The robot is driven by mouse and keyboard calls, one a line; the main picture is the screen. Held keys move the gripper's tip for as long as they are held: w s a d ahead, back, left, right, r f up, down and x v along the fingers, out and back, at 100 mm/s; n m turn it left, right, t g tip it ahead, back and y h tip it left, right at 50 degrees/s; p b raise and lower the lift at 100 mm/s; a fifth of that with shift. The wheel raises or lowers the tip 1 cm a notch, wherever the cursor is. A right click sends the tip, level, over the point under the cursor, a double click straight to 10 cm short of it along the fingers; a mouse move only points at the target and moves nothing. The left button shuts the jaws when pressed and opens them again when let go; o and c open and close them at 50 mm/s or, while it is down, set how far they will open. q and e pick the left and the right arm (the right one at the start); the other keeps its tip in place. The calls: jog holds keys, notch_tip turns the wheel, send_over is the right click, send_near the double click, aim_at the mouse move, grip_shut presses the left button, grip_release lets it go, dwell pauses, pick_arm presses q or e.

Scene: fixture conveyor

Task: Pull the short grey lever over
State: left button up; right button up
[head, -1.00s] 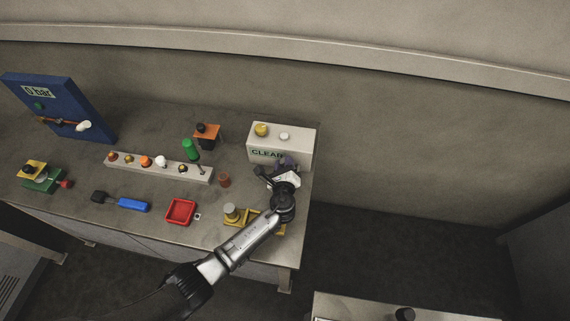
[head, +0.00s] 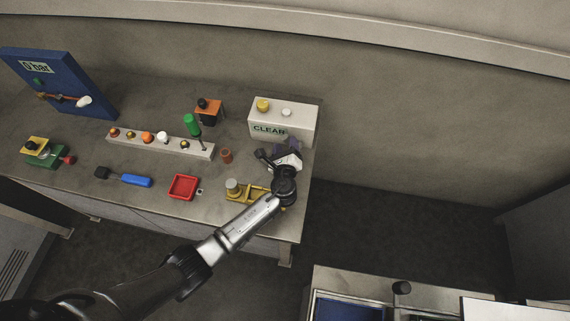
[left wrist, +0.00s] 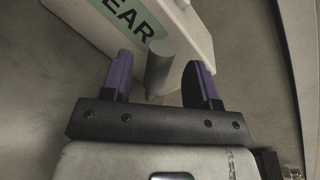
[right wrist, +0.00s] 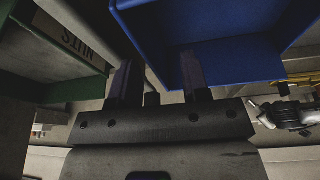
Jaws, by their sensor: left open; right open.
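The short grey lever (left wrist: 160,66) shows in the left wrist view as a grey cylinder standing out by the front of the white box marked CLEAR (left wrist: 185,25). It lies between the two purple-tipped fingers of my left gripper (left wrist: 160,80), which is open, with a gap visible on each side. In the head view the white box (head: 300,118) stands at the right end of the bench, and my left gripper (head: 278,150) is at its front, hiding the lever. My right gripper (right wrist: 158,78) is open and empty in the right wrist view, below a blue bin (right wrist: 220,65).
A brass-coloured fixture (head: 238,193), a red tray (head: 183,187) and a brown cylinder (head: 227,156) are left of my left arm. A rail with several knobs (head: 160,143) lies further left. Another worktop with a blue bin (head: 345,309) is at lower right.

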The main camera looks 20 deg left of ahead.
jog(key=shift+d+r, duration=0.15)
jog(key=shift+r, duration=0.15)
pick_arm(q)
jog(key=v, duration=1.1)
jog(key=shift+s, duration=0.15)
jog(key=shift+d, duration=0.1)
